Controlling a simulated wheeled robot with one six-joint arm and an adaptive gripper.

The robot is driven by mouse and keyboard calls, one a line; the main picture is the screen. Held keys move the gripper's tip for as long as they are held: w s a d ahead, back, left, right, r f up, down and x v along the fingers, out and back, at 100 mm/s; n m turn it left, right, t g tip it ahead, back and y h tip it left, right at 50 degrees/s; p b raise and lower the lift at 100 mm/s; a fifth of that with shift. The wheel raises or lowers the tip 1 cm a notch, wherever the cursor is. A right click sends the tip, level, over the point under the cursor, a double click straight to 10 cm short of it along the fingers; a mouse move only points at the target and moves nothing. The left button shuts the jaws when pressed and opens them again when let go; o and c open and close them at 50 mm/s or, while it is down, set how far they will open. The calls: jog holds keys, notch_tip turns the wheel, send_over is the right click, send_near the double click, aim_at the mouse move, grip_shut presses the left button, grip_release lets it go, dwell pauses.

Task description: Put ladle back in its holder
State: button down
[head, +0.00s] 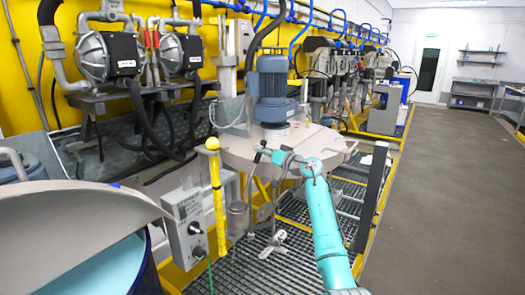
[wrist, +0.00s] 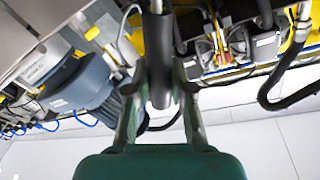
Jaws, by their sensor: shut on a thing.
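In the wrist view my gripper (wrist: 160,92) is shut on a grey rod-like handle (wrist: 157,45), which I take to be the ladle's. The handle runs between the two fingers, and its rounded end shows there. In the head view my gripper (head: 259,153) is in front of the drum lid, left of my turquoise arm. A thin rod (head: 251,196) hangs below it. The ladle's bowl is not clear to see. A grey, partly see-through cylinder (head: 237,220) stands beside the rod, to its left. I cannot tell whether it is the holder.
A round drum lid (head: 235,150) with a blue motor (head: 273,88) is behind my gripper. A yellow post (head: 217,195) and a grey control box (head: 188,228) stand to the left. An open drum (head: 90,265) is at front left. The floor (head: 440,190) at right is clear.

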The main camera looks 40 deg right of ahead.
jog(key=shift+f, duration=0.55)
jog(key=c, duration=1)
grip_release()
jog(key=shift+r, duration=0.25)
jog(key=s, duration=0.4)
jog(key=s+d, duration=0.1)
jog(key=s, duration=0.3)
jog(key=s+d, duration=0.1)
jog(key=s, duration=0.2)
jog(key=shift+s, duration=0.4)
